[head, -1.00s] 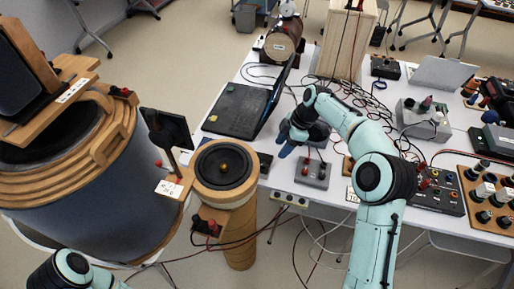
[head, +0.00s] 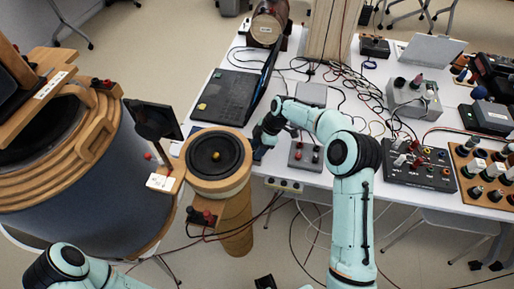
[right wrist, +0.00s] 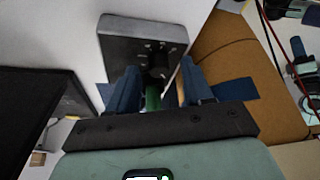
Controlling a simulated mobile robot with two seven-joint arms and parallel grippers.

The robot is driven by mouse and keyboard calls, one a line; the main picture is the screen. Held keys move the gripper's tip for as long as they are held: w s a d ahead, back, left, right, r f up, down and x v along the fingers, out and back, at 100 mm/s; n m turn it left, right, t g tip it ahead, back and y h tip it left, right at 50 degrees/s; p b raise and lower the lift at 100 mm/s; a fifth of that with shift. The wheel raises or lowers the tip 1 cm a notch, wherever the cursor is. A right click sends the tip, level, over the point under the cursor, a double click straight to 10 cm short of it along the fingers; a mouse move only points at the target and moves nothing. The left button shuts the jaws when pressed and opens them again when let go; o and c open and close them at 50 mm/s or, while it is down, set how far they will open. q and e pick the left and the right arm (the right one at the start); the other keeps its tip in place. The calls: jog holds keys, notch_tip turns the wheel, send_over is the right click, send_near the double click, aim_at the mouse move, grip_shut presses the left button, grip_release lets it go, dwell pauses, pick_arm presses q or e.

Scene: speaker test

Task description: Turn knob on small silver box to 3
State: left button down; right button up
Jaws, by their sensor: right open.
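The small silver box (right wrist: 118,42) shows in the right wrist view, with a dark knob (right wrist: 157,62) ringed by light marks on its face. My right gripper (right wrist: 160,78) is open, with its blue fingers on either side of the knob. I cannot tell whether they touch it. A green part (right wrist: 153,98) shows between the fingers. The knob's setting is not readable. In the head view my right gripper (head: 260,142) is between the laptop and the round speaker and mostly hides the box. My left arm shows at the lower left, but its gripper is out of view.
The round speaker (head: 212,172) on its wooden stand is close left of the right gripper. The laptop (head: 232,97) lies behind it. A grey box with red and black parts (head: 306,157) is to the right. Cables (head: 350,90) and several instruments crowd the table's right.

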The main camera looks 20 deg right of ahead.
jog(key=shift+w+a+f, duration=0.1)
jog(key=shift+a+f, duration=0.05)
jog(key=shift+f, duration=0.2)
grip_shut()
pick_arm(q)
jog(key=shift+f, duration=0.15)
